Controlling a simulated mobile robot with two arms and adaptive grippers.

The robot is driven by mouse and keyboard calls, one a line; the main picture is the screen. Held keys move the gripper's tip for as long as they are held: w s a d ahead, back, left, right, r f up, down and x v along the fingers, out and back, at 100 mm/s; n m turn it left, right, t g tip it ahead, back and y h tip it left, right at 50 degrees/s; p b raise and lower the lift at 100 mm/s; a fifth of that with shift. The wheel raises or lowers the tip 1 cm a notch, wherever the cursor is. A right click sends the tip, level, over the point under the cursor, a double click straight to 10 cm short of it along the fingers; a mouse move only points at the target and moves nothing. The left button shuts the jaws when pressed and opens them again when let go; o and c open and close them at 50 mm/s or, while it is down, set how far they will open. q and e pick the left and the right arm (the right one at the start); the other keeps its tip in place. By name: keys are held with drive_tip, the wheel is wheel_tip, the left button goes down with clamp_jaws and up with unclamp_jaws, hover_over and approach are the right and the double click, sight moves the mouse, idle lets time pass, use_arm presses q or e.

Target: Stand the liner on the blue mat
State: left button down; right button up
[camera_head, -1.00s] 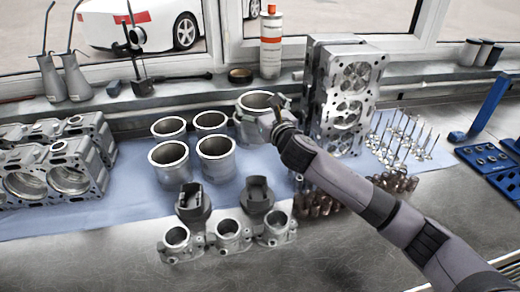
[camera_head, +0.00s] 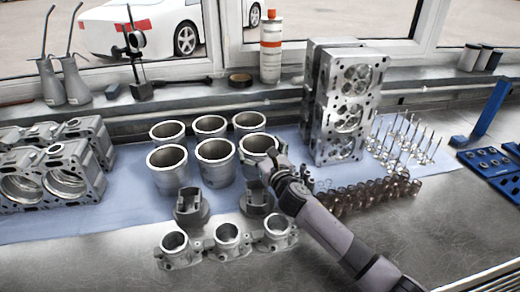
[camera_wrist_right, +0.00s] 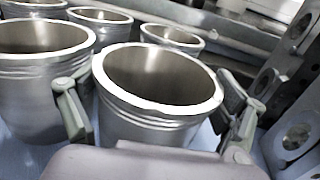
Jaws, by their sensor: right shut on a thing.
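The liner (camera_head: 258,145), a silvery open cylinder, is at the right end of the front row of liners above or on the blue mat (camera_head: 125,203). My right gripper (camera_head: 271,158) is shut on it from the near right side. In the right wrist view, the liner (camera_wrist_right: 157,82) looks upright, with a grey finger on each side of it. Its lower end is hidden, so I cannot tell whether it touches the mat. My left gripper is not in view.
Several other liners (camera_head: 215,158) stand close to the left and behind. A cylinder head (camera_head: 345,115) rises to the right. Valves (camera_head: 412,140) and bronze parts (camera_head: 370,190) are further right.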

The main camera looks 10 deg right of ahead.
drive_tip(key=o, duration=1.3)
drive_tip(key=shift+f, duration=0.1)
drive_tip(key=shift+r, duration=0.25)
drive_tip(key=shift+s+d+f, duration=0.1)
drive_tip(key=shift+s+f, duration=0.05)
drive_tip(key=shift+s, duration=0.15)
drive_tip(key=s, duration=0.3)
drive_tip(key=s+d, duration=0.1)
drive_tip(key=s, duration=0.3)
drive_tip(key=s+d, duration=0.1)
drive_tip(key=s, duration=0.3)
drive_tip(key=shift+s+b, duration=0.2)
drive_tip(key=shift+b, duration=0.1)
